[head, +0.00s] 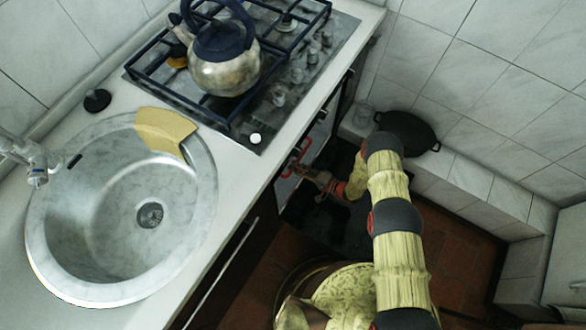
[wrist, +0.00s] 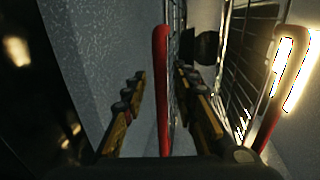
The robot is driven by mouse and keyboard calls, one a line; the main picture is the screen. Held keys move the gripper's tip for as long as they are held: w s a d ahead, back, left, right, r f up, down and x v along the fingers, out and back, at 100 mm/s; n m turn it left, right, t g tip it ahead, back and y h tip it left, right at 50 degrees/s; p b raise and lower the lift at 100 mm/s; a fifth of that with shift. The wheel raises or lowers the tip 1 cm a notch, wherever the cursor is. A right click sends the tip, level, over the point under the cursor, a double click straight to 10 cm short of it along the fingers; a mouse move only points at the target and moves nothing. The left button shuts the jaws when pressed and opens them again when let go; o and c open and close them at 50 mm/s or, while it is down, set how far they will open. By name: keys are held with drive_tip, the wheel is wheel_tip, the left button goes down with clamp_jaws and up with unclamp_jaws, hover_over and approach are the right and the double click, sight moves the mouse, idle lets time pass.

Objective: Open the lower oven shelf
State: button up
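Red handles (head: 301,148) show at the oven front (head: 322,128) below the hob. In the wrist view one red handle bar (wrist: 162,90) stands between my gripper's fingers (wrist: 165,108), with a gap on each side. The gripper is open around it and I see no grip on it. A second red handle (wrist: 272,118) is outside the right finger, with a bright glow in it. Wire grids show behind the bars. In the head view my gripper (head: 306,174) is at the oven front, small and partly dark. I cannot tell which handle belongs to the lower shelf.
A metal kettle (head: 225,75) stands on the gas hob (head: 265,100). A round sink (head: 75,240) and a yellow cloth-like piece (head: 165,131) are on the counter to the left. A dark pan (head: 420,128) sits on the tiled ledge beside my arm. Dark red floor lies below.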

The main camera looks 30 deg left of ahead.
drive_tip(key=shift+x, duration=1)
drive_tip(key=shift+c, duration=1.3)
drive_tip(key=c, duration=0.4)
clamp_jaws()
